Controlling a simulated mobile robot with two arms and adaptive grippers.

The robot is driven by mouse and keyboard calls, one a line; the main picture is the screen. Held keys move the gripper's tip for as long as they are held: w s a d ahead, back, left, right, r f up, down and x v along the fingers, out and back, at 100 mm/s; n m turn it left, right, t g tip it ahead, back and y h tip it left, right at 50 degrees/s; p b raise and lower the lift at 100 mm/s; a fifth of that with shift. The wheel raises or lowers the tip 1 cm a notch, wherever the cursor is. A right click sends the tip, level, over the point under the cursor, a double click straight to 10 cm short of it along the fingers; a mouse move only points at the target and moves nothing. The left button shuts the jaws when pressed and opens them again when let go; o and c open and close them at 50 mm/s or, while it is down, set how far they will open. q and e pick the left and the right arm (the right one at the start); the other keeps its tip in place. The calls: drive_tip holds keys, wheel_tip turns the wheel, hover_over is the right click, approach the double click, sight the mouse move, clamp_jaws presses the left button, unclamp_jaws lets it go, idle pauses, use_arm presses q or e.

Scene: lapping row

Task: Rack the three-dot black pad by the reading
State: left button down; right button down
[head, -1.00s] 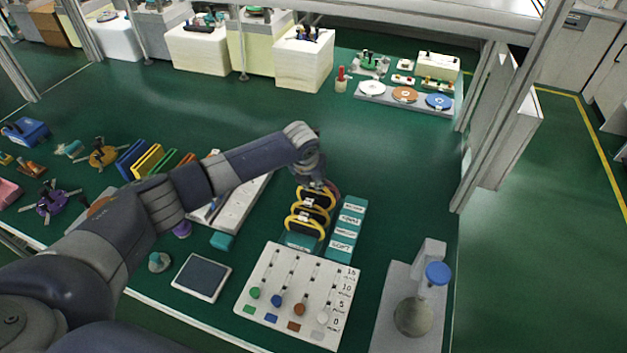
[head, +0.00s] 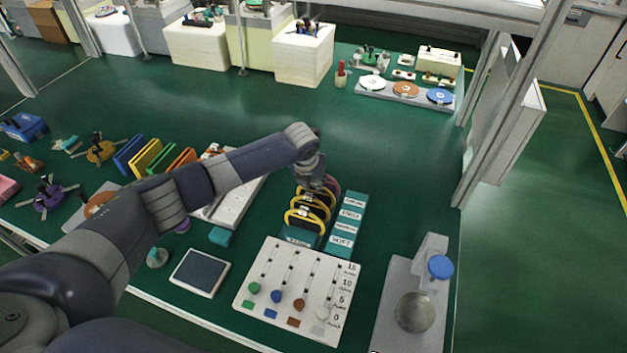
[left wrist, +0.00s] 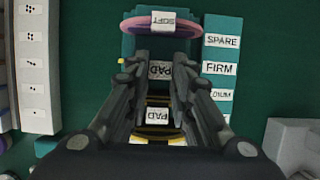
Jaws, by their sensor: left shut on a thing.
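My left gripper (head: 314,180) reaches down over the far part of a teal rack (head: 297,237). In the left wrist view its fingers (left wrist: 162,66) are shut on a black pad labelled PAD (left wrist: 159,71), a yellow-rimmed one. Another yellow-rimmed black pad (left wrist: 158,115) stands nearer in the rack. A pink-purple pad labelled SOFT (left wrist: 133,24) stands at the far end. Labels SPARE, FIRM and others run along the rack's right strip (head: 347,222). I cannot tell whether the held pad is fully seated, and its dots are hidden. My right gripper is out of view.
A white slider board (head: 260,265) with coloured knobs and a 0 to 15 scale lies in front. A grey stand with a blue knob (head: 441,267) is at right. A dark-topped plate (head: 201,272) lies front left. A dotted white strip (left wrist: 33,70) runs left of the rack.

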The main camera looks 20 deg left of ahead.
use_arm(q)
drive_tip(key=c, duration=1.3)
unclamp_jaws()
drive_tip(key=v, duration=1.2)
